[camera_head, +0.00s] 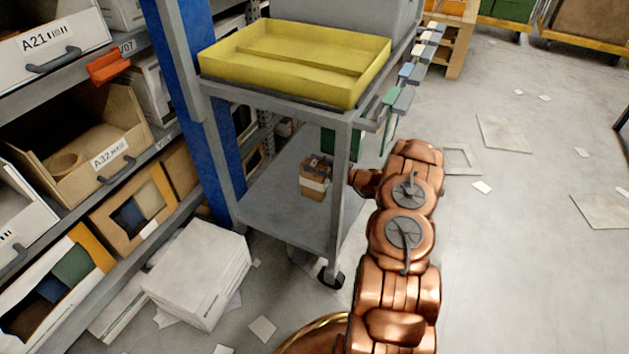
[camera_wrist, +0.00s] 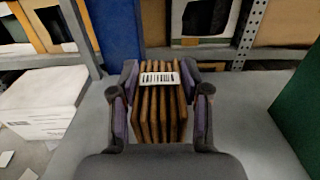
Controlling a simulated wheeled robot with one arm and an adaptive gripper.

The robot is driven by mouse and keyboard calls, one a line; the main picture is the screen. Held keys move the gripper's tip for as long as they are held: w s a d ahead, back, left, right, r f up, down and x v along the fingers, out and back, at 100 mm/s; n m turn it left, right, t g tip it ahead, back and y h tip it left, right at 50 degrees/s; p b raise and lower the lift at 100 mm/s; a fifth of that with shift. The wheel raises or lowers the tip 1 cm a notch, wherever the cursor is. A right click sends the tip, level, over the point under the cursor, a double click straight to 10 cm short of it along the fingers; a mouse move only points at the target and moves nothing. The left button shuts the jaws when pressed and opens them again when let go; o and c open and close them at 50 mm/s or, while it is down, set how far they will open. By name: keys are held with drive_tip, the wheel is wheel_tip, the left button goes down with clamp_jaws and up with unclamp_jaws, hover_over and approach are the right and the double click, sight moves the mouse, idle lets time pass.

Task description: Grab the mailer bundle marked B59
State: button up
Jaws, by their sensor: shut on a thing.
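The mailer bundle (camera_wrist: 160,110) is a stack of several brown mailers standing on edge, with a white barcode label on top; any B59 marking is too small to read. My gripper (camera_wrist: 159,105) is shut on it, one padded finger pressed to each side in the wrist view. In the head view, a small brown bundle (camera_head: 315,177) with a pale band is on or just above the cart's lower shelf (camera_head: 280,210). My arm reaches in from the right, and a cart post partly blocks the view of my gripper there.
A yellow tray (camera_head: 295,60) sits on the cart top above. Cart posts and a blue rack upright (camera_head: 195,80) stand close by. A green box (camera_wrist: 300,115) is at the right in the wrist view. White boxes (camera_head: 198,272) are on the floor, left. Floor at right is mostly open, with scattered sheets.

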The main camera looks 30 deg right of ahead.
clamp_jaws()
drive_tip(key=shift+r, duration=0.1)
